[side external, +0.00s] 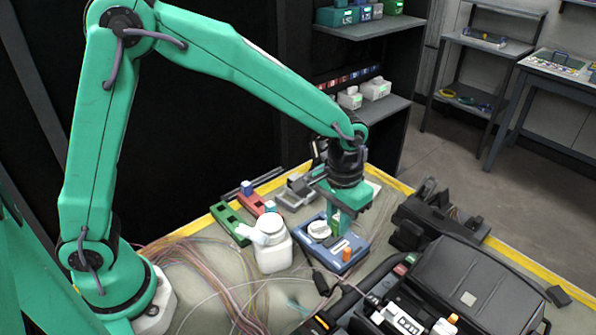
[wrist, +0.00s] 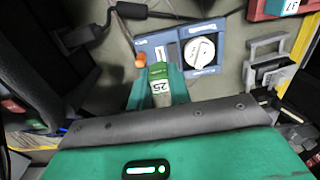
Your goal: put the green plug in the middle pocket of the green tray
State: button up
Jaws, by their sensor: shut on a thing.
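My gripper (wrist: 157,88) is shut on the green plug (wrist: 158,72), which has a green top and a white label reading 25. In the side view my gripper (side external: 343,232) points down over the blue device, and the plug cannot be made out clearly there. The green tray (side external: 229,222) lies on the table to the left of my gripper, behind the white bottle. Its pockets are small in this view, and their contents are hard to tell. The green tray is not seen in the wrist view.
The blue device (side external: 320,251) with a white dial and an orange knob (side external: 347,254) is below my gripper. A white bottle (side external: 273,250) stands between it and the green tray. A red tray (side external: 251,201) adjoins the green tray. A black case (side external: 470,285) is at the right.

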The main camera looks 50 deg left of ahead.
jog(key=a, duration=0.1)
send_near(229, 209)
jog(key=s+d+r, duration=0.2)
jog(key=d, duration=0.1)
jog(key=shift+w+d+r, duration=0.15)
jog(key=shift+w+d, duration=0.05)
jog(key=shift+w, duration=0.05)
jog(key=shift+f, duration=2.65)
jog(key=shift+f, duration=1.85)
dwell(1.0)
jog(key=o, duration=0.9)
